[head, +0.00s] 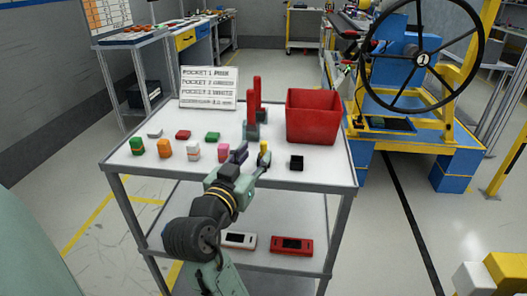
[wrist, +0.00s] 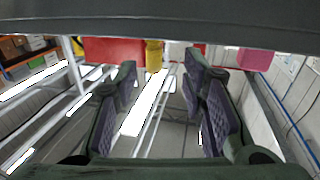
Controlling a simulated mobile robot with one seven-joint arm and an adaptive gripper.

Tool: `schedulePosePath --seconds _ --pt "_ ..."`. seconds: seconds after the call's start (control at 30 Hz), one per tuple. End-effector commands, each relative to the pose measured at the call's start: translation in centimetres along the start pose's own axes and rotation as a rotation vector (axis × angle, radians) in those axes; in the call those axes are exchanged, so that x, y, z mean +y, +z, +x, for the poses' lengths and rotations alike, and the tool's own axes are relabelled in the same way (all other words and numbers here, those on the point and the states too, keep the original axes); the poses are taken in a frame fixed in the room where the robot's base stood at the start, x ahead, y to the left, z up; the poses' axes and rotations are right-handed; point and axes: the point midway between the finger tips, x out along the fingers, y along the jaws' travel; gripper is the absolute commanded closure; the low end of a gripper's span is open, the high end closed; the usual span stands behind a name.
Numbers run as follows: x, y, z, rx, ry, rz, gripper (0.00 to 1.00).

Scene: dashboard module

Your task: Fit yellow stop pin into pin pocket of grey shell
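The yellow stop pin (head: 263,147) stands near the front of the white tabletop, right of the pink piece. It also shows in the wrist view (wrist: 154,56), at the top, between and beyond my fingers. My gripper (head: 252,158) is open at the table's front edge, fingers reaching toward the pin. In the wrist view my gripper (wrist: 160,80) has its fingers wide apart with nothing between the pads. A grey-teal piece (head: 252,131) with red uprights stands behind the pin, and a small grey piece (head: 155,133) lies at the left. I cannot tell which is the shell; no pocket is visible.
Orange (head: 164,148), white (head: 193,152) and pink (head: 223,152) pieces stand left of my gripper. A black block (head: 296,162) sits to the right. A red bin (head: 313,117) and a sign (head: 209,89) stand behind. Red and green blocks lie mid-table.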

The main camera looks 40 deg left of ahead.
Motion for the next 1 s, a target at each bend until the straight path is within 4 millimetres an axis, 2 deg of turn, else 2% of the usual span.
schedulePosePath --seconds 0.17,0.3,0.6,1.0 --pt "0.8 0.0 2.7 -0.003 0.005 -0.002 0.62" --pt "0.6 0.1 4.3 -0.001 0.001 0.000 0.62" --pt "0.6 0.2 4.8 -0.001 -0.001 0.001 0.62" --pt "0.6 0.2 4.8 -0.001 -0.001 0.001 0.89"
